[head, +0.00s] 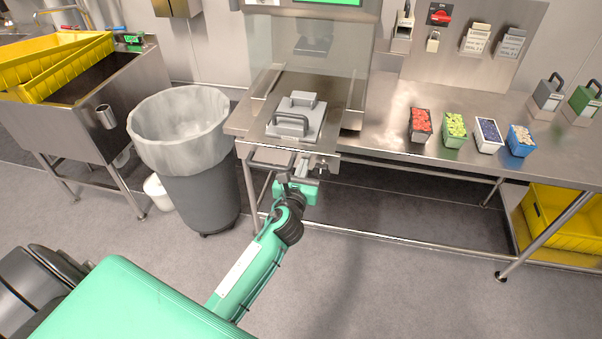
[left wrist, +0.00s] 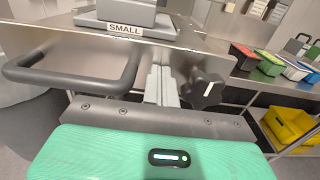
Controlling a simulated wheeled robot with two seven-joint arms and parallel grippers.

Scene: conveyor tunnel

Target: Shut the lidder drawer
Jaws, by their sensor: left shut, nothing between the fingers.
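The lidder drawer (head: 257,147) juts out at the front of the steel lidder machine, with its front edge over the table's front. On it sits a grey block with a handle (head: 297,117); in the left wrist view its plate carries a "SMALL" label (left wrist: 124,29). The drawer's dark loop handle (left wrist: 72,70) shows in the left wrist view, left of my fingers. My left gripper (head: 302,170) is shut and empty, close to the drawer's front; it also shows in the left wrist view (left wrist: 160,86). I cannot tell whether it touches. My right gripper is not in view.
A grey bin with a clear liner (head: 186,125) stands left of the machine, beside a sink (head: 100,95). Several small food tubs (head: 454,129) stand on the steel table (head: 385,140) to the right. A yellow crate (head: 560,228) is under the table. Open floor lies in front.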

